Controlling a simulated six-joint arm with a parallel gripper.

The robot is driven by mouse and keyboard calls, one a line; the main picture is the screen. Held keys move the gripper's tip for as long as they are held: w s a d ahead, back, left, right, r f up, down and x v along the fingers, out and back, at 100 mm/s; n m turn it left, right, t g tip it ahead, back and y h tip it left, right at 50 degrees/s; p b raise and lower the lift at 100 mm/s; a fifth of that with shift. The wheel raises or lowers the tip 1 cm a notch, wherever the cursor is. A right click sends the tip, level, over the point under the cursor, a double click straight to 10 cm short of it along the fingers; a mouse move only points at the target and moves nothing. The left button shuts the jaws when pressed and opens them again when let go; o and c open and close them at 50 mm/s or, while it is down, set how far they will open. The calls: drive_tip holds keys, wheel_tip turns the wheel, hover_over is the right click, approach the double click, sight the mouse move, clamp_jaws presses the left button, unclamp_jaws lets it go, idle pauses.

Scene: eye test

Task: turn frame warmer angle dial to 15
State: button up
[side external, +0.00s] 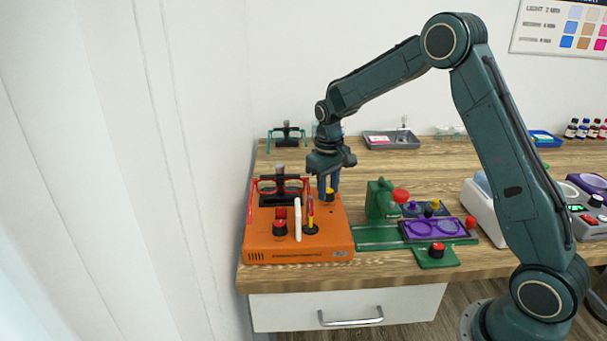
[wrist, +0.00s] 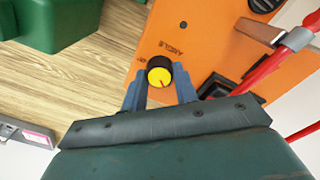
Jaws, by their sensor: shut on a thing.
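The orange frame warmer (side external: 300,247) sits at the left front of the wooden table. Its angle dial (side external: 329,194), black with a yellow cap, is on its right rear part. In the wrist view, the angle dial (wrist: 160,74) shows a dark pointer mark on the cap, beside the printed word ANGLE; I cannot read its exact setting. My gripper (side external: 328,186) reaches straight down over it. In the wrist view, my gripper (wrist: 161,87) has one finger on each side of the dial, shut on it. The fingers partly hide the dial in the side view.
Red glasses (side external: 281,186) stand at the warmer's rear. A red knob (side external: 280,226) and a white upright piece (side external: 298,219) are near its front. A green fixture (side external: 380,236) with a purple tray (side external: 432,229) stands close on the right. A grey tray (side external: 391,140) lies behind.

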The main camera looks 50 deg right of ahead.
drive_tip(key=shift+m, duration=0.6)
drive_tip(key=o, duration=1)
drive_tip(key=shift+r, duration=0.15)
drive_tip(key=r, duration=1.3)
drive_tip(key=shift+a+r, duration=0.2)
drive_tip(key=shift+r, duration=0.1)
